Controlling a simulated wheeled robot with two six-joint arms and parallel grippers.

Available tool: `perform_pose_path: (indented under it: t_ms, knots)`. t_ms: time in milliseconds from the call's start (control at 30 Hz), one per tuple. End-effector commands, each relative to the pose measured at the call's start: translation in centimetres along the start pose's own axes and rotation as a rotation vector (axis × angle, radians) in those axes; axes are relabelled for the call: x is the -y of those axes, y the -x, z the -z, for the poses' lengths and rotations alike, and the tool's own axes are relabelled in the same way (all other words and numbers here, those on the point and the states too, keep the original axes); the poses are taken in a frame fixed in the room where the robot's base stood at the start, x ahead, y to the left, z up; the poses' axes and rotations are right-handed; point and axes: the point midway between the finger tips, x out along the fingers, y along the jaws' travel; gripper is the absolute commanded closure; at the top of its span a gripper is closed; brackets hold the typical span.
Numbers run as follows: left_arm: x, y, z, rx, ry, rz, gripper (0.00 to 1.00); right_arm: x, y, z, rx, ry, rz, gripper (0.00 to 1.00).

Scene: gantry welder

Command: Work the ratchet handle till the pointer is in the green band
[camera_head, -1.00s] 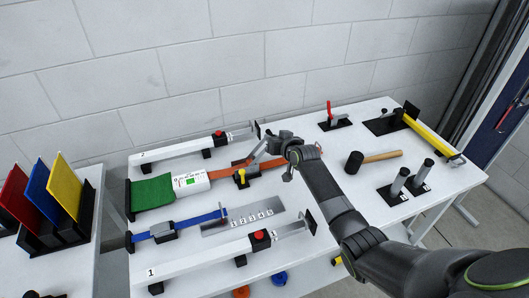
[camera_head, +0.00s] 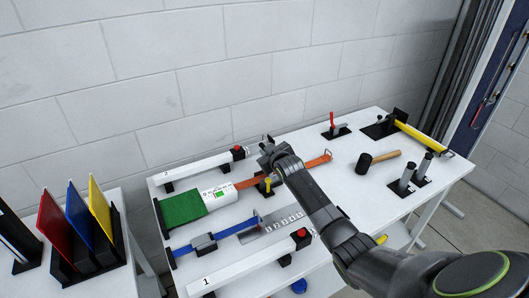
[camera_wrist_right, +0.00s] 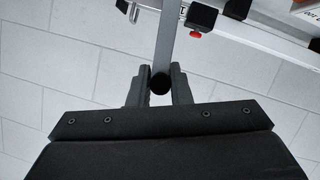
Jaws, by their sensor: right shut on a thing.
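The orange strap (camera_head: 316,163) runs across the white table to the ratchet, near a yellow part (camera_head: 265,186). A white gauge sleeve (camera_head: 219,193) with a small green patch lies on the strap beside the green pad (camera_head: 183,207); its pointer is too small to read. My right gripper (camera_head: 268,155) is above the ratchet and hides most of it in the head view. In the right wrist view, my right gripper (camera_wrist_right: 160,84) is shut on the grey ratchet handle (camera_wrist_right: 166,38), with a dark round end between the fingers. My left gripper is out of view.
Long white clamps, one behind (camera_head: 200,169) and one in front (camera_head: 240,272), flank the strap. A blue strap (camera_head: 235,229) lies between them. A mallet (camera_head: 376,159), black-and-grey posts (camera_head: 408,172), a red-handled clamp (camera_head: 333,126) and a yellow bar (camera_head: 422,136) stand right.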

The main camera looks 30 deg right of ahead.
Motion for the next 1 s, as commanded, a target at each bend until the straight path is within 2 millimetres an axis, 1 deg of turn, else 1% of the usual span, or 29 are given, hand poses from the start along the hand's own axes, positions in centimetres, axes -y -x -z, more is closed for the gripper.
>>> perform_pose_path:
  t_ms: [33,167,700,733,800,867,900,1000]
  knots:
    - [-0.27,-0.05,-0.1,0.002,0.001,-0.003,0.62,0.27,-0.04,-1.13,0.021,-0.004,0.005,1.0]
    - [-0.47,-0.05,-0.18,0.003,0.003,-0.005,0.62,0.29,-0.08,-1.22,0.021,-0.006,0.005,1.0]
    - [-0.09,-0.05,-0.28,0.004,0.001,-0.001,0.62,0.27,-0.11,-1.3,0.021,-0.007,0.005,1.0]
    - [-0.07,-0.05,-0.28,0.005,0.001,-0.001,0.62,0.26,-0.11,-1.3,0.021,-0.007,0.005,0.81]
    - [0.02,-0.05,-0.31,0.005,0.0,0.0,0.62,0.24,-0.11,-1.23,0.019,-0.006,0.004,0.72]
    - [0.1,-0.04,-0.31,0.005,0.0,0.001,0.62,0.21,-0.11,-1.06,0.016,-0.006,0.004,0.64]
    - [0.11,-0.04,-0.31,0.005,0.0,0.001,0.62,0.18,-0.11,-0.97,0.014,-0.006,0.003,0.62]
    - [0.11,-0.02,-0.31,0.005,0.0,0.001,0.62,0.14,-0.1,-0.79,0.011,-0.005,0.003,0.62]
